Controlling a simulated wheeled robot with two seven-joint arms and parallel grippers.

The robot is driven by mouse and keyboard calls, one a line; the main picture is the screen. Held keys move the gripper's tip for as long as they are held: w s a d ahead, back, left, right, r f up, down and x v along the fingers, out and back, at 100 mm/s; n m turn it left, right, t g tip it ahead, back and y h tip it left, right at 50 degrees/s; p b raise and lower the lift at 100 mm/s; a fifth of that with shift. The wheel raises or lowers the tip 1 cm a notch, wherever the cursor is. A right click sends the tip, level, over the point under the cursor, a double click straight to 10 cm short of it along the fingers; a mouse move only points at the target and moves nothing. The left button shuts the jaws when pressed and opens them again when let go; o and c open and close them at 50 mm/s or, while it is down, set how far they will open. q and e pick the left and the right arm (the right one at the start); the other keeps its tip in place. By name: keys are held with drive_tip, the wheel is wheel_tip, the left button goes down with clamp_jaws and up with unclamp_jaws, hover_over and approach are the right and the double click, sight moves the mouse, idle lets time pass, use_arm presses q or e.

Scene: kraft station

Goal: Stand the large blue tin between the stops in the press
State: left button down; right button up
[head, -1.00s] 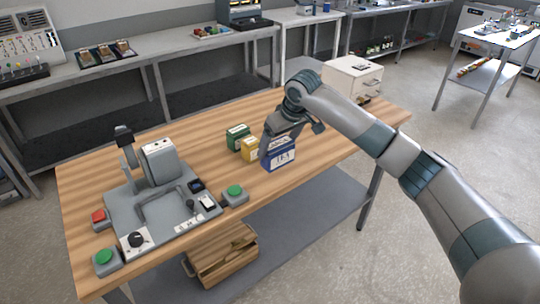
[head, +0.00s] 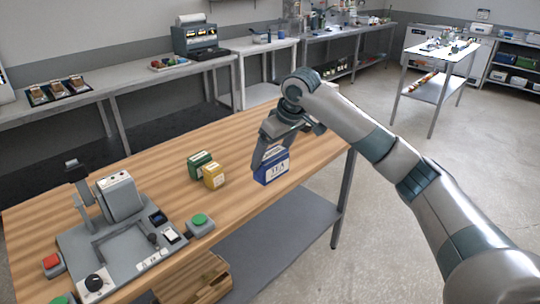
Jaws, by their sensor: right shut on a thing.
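My right gripper (head: 271,150) is shut on the large blue tin (head: 272,168), which has a white TEA label. It holds the tin upright near the table's front edge, apparently a little above the top. The fingers hide part of the tin's upper side. The grey press (head: 122,199) stands at the left of the table. Its base carries low dark grey stops (head: 100,247) in an angled frame, and the space between them is empty. My left gripper is not in view.
A green tin (head: 199,164) and a yellow tin (head: 213,176) stand between the blue tin and the press. A green button box (head: 200,226) sits at the press's right, a red one (head: 52,263) at its left. The wooden table (head: 120,165) is clear behind them.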

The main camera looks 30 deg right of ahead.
drive_tip(key=s+a+f+m, duration=0.2)
drive_tip(key=s+a+f, duration=0.4)
drive_tip(key=s+f, duration=0.3)
drive_tip(key=s+a+f+m+h, duration=0.1)
drive_tip(key=s+a+f, duration=0.4)
drive_tip(key=s+f, duration=0.5)
drive_tip(key=shift+s+a+m+h, duration=0.3)
drive_tip(key=shift+s+a+m, duration=0.1)
drive_tip(key=shift+m, duration=0.1)
drive_tip(key=shift+d, duration=0.15)
